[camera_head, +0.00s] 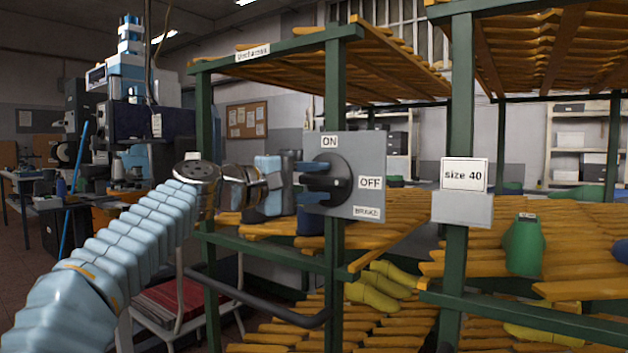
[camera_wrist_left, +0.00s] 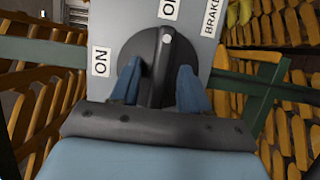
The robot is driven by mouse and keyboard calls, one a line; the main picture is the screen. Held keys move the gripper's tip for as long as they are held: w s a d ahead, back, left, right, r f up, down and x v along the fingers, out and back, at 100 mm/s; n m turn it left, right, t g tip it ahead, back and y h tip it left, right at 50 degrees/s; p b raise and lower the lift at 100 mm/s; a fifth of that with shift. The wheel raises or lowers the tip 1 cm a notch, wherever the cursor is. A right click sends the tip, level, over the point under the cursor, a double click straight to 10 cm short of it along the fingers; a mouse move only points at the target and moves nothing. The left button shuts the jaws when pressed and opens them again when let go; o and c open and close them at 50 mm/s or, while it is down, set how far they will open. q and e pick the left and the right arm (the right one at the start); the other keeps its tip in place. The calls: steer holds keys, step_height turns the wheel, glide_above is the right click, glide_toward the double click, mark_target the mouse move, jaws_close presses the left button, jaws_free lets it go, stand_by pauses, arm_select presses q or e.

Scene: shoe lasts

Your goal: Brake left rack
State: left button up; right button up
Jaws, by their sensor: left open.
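The grey brake panel (camera_head: 368,150) is fixed to a green post of the left rack (camera_head: 334,95) and carries ON, OFF and BRAKE labels. Its round black knob (camera_head: 340,172) has a raised bar lying level, toward OFF. In the left wrist view the knob (camera_wrist_left: 164,45) shows a white dot at the bar's end by the partly cut-off OFF label. My left gripper (camera_head: 313,182) is at the knob, with its blue fingers on either side of the bar. In the left wrist view the gripper (camera_wrist_left: 157,85) is open around the bar; contact is unclear. My right gripper is out of view.
Racks of orange shoe lasts (camera_head: 390,215) fill the middle and right. A "size 40" sign (camera_head: 463,190) hangs on the neighbouring post. A green last (camera_head: 524,247) stands on the right shelf. A stool with red items (camera_head: 170,300) stands below my left arm.

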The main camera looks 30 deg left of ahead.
arm_select(q)
jaws_close()
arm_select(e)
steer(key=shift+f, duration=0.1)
arm_select(q)
steer(key=shift+f, duration=0.1)
